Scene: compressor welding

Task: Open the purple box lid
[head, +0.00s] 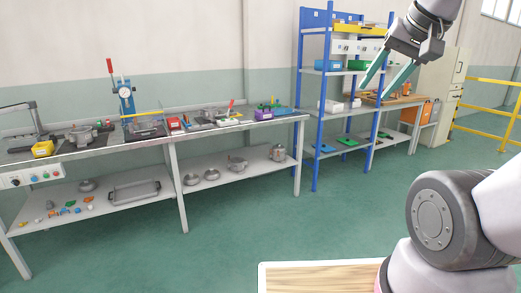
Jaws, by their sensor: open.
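A small purple box (263,114) appears to stand near the right end of the long workbench (225,124), next to green and blue items. It is too small to tell how its lid sits. My gripper (373,92) hangs in the upper right of the head view, its two fingers apart and pointing down and to the left. It is empty and well to the right of the purple box, in front of the blue shelf rack in the picture. Nothing is touching the fingers.
A blue shelf rack (309,110) stands right of the workbench. The bench holds a press with a red knob (126,95), a yellow block (43,149) and red bins (174,124). The green floor (240,235) is clear. A yellow railing (485,130) stands at the right.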

